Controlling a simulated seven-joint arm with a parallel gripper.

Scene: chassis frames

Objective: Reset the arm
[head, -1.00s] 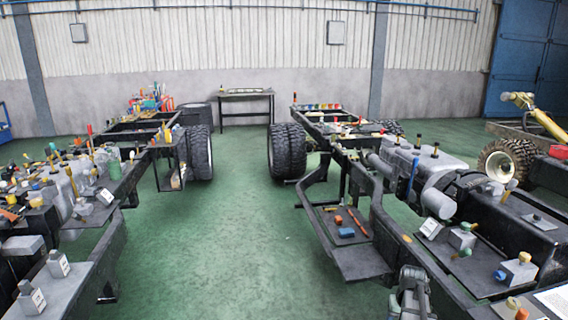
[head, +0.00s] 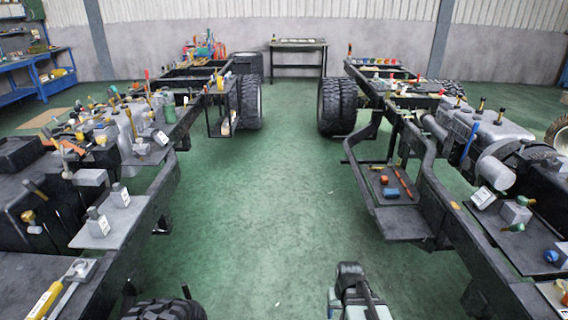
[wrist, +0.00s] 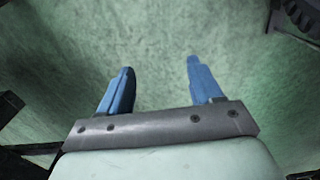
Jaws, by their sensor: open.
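My gripper (wrist: 160,82) shows in the wrist view with its two blue fingers spread apart. Nothing is between them, and bare green floor lies beyond. In the head view part of my arm (head: 354,292) shows at the bottom, right of centre, over the aisle between the two chassis frames. The fingers cannot be made out in the head view.
The left chassis frame (head: 160,205) and right chassis frame (head: 440,205) carry many tools and parts. The green floor (head: 265,200) between them is clear. A table (head: 298,46) stands at the back wall. A blue workbench (head: 40,75) stands at the far left.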

